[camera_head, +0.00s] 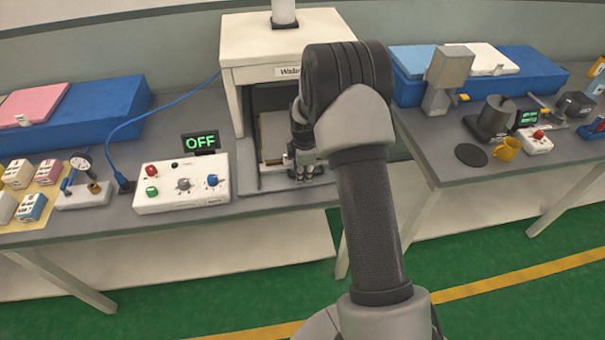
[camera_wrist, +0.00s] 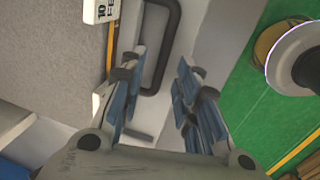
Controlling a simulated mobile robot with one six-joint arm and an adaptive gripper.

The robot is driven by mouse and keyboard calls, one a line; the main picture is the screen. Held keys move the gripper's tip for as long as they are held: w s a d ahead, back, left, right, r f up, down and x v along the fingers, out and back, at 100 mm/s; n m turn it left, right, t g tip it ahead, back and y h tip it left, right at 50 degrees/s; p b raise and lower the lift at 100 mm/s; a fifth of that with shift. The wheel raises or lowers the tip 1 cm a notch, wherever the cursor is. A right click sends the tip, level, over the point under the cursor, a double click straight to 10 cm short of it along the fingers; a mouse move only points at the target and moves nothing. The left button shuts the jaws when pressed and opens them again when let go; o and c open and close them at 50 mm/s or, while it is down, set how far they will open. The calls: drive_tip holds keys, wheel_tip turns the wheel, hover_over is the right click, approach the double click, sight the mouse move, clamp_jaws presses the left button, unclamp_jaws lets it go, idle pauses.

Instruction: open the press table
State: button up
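The press (camera_head: 265,45) is a white-topped frame with a label on its front, on the grey bench. Its press table (camera_head: 268,155) shows low inside the frame, partly hidden by my arm. In the wrist view a dark bar handle (camera_wrist: 176,45) stands on a pale face. My gripper (camera_wrist: 160,68) is open with blue-padded fingers, and the handle lies ahead, between and beyond the fingertips. I cannot tell whether they touch it. In the head view my gripper (camera_head: 304,170) points down at the front of the press; the handle cannot be made out there.
A white control box (camera_head: 182,184) with knobs stands left of the press, beneath a green OFF display (camera_head: 200,142). A blue cable (camera_head: 160,112) runs behind. A second bench (camera_head: 440,150) with instruments is at right. Green floor is open in front.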

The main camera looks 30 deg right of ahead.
drive_tip(key=shift+w+f, duration=0.1)
drive_tip(key=shift+f, duration=0.35)
clamp_jaws()
idle(0.6)
